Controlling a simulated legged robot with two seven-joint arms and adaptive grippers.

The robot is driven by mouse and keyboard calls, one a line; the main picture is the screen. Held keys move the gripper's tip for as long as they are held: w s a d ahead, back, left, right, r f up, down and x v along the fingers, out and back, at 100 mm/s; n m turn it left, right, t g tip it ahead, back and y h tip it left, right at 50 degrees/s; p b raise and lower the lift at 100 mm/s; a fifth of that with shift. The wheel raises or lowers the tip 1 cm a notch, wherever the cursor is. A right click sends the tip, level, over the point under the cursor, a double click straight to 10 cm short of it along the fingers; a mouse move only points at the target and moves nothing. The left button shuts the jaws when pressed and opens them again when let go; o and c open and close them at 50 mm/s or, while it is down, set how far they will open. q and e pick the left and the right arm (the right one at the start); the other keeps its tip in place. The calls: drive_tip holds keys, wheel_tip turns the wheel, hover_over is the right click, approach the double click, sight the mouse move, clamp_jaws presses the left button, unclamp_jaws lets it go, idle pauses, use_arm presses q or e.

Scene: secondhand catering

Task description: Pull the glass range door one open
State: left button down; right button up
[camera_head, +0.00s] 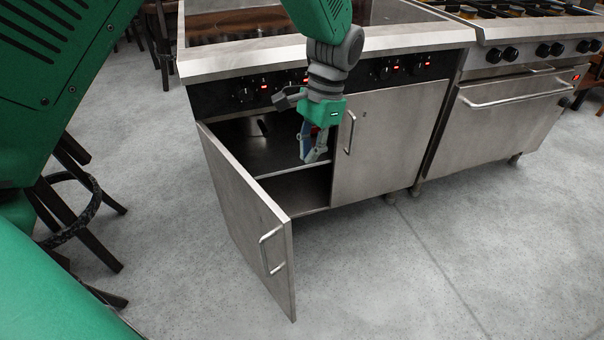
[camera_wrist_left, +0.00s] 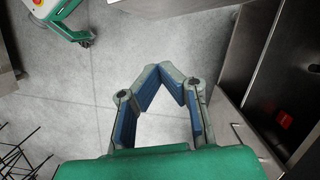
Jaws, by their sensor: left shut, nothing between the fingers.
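The glass-topped range (camera_head: 330,45) has two steel doors below its black knob panel. Its left door (camera_head: 245,215) stands swung wide open, hinged at the left, with a bar handle (camera_head: 271,250) near its free edge. Its right door (camera_head: 388,140) is closed, with its own handle (camera_head: 349,132). My left gripper (camera_head: 317,155) hangs in front of the open compartment, apart from the open door's handle. In the left wrist view its fingertips (camera_wrist_left: 171,72) meet with nothing between them. My right gripper is not in view.
The open compartment (camera_head: 285,150) has a shelf inside. A second range (camera_head: 510,105) with burners and an oven door stands at the right. Dark stools (camera_head: 75,215) stand at the left. The concrete floor (camera_head: 430,270) in front is clear.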

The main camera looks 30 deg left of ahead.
use_arm(q)
drive_tip(key=s+a+f+b, duration=0.2)
drive_tip(key=s+f+b, duration=0.2)
drive_tip(key=f, duration=0.5)
drive_tip(key=shift+s+a, duration=0.25)
drive_tip(key=shift+s, duration=0.95)
drive_tip(key=shift+f, duration=0.1)
